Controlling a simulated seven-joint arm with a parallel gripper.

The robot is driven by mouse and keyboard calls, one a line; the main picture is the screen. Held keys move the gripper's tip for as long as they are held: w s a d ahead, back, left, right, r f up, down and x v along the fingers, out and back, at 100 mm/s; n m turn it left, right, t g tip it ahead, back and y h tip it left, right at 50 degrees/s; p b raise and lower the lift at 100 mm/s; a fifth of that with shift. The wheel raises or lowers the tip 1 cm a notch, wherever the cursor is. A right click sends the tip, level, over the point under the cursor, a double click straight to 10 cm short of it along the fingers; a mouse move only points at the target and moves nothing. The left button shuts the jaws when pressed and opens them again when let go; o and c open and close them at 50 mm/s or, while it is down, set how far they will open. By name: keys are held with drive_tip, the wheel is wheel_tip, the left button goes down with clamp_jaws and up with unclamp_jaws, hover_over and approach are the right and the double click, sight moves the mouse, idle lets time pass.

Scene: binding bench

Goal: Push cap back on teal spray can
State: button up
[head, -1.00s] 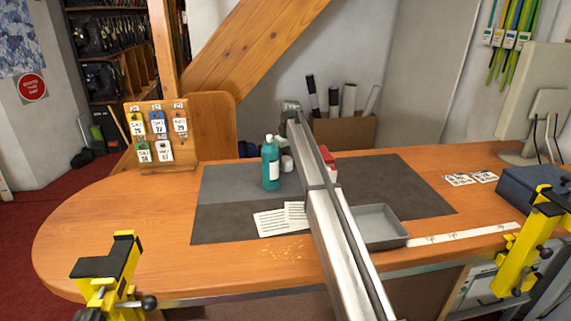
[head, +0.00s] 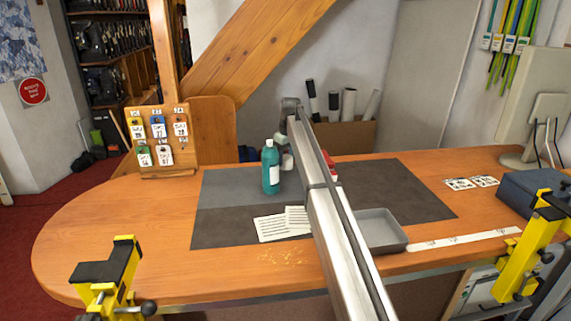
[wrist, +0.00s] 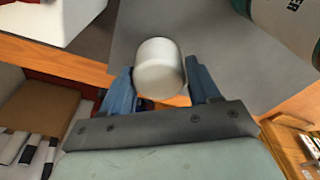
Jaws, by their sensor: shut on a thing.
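The teal spray can (head: 270,170) stands upright on the grey mat, with a pale narrow top showing and no cap on it. In the wrist view, part of the can (wrist: 286,22) shows at the upper right. The white cap (wrist: 160,68) is between the blue fingers of my gripper (wrist: 160,80), which is shut on it. In the head view, the cap (head: 287,162) is just right of the can, partly hidden by my gripper (head: 286,148) and arm. I cannot tell whether the cap still touches the mat.
A red and white box (head: 332,170) is close to the right, partly behind my arm. Printed sheets (head: 270,228) lie in front of the can. A grey tray (head: 400,240) sits at the mat's front right. The mat (head: 222,190) is clear left of the can.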

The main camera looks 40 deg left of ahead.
sight(284, 156)
drive_tip(key=r, duration=0.6)
drive_tip(key=shift+s+a, duration=0.1)
drive_tip(key=shift+a, duration=0.1)
drive_tip(key=s+d+r, duration=0.1)
drive_tip(key=s+r, duration=0.4)
drive_tip(key=r, duration=0.4)
drive_tip(key=s+r, duration=0.6)
drive_tip(key=r, duration=0.2)
drive_tip(key=shift+s+d+f, duration=0.25)
drive_tip(key=shift+d+f, duration=0.1)
drive_tip(key=shift+f, duration=0.55)
drive_tip(key=shift+s+d+f, duration=0.25)
drive_tip(key=shift+d+f, duration=0.15)
drive_tip(key=shift+f, duration=0.45)
drive_tip(key=shift+s+d+f, duration=0.25)
drive_tip(key=shift+d+f, duration=0.1)
drive_tip(key=shift+f, duration=0.55)
drive_tip(key=shift+f, duration=2)
drive_tip(key=shift+c, duration=0.2)
drive_tip(key=o, duration=1.2)
